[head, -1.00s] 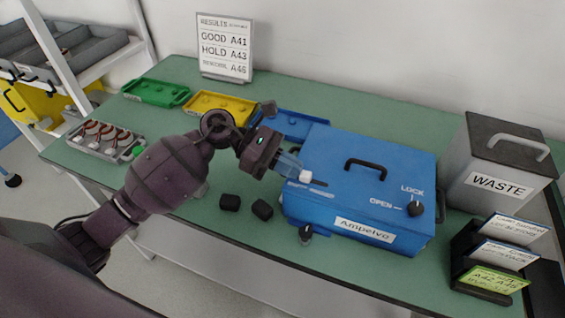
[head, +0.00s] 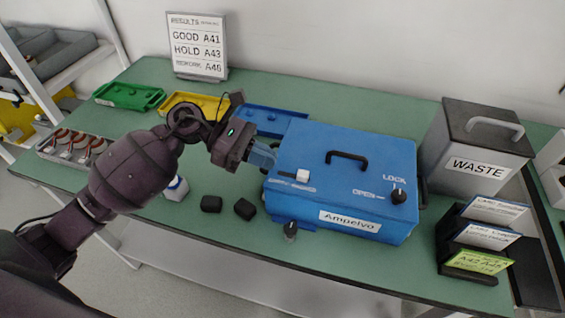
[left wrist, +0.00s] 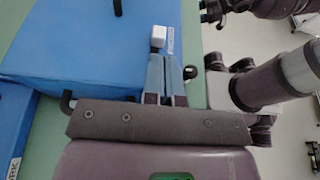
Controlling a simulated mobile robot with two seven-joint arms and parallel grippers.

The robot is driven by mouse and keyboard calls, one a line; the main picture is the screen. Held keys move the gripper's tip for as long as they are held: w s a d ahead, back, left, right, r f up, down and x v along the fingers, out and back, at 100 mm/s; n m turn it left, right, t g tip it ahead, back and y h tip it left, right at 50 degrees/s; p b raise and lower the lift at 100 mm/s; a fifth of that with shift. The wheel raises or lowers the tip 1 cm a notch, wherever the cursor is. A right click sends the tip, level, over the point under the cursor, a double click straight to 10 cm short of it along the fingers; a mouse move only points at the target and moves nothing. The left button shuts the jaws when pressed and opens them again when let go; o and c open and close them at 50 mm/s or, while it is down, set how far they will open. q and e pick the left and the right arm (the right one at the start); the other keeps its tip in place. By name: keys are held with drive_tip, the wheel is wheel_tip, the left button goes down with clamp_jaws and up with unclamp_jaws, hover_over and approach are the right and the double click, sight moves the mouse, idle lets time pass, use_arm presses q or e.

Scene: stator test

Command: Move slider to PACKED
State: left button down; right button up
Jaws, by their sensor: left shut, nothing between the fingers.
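The slider is a white knob (head: 302,175) on the top of the blue Ampelvo box (head: 330,140), near its left side. It stands at the right end of its short slot, with the slot showing to its left. The small lettering beside the slot is too blurred to read. My left gripper (head: 265,156) is shut and empty, left of the slider and apart from it in the head view. In the left wrist view the shut fingers (left wrist: 172,75) point toward the white knob (left wrist: 157,36), with a gap between.
The box has a black handle (head: 347,156) and a LOCK/OPEN knob (head: 398,194). A dark knob (head: 291,229) is at its front. A waste bin (head: 470,150) and card holder (head: 476,235) stand right. Coloured trays (head: 194,104) lie behind.

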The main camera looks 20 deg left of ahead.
use_arm(q)
drive_tip(key=v, duration=0.6)
drive_tip(key=shift+a, duration=0.1)
idle(0.4)
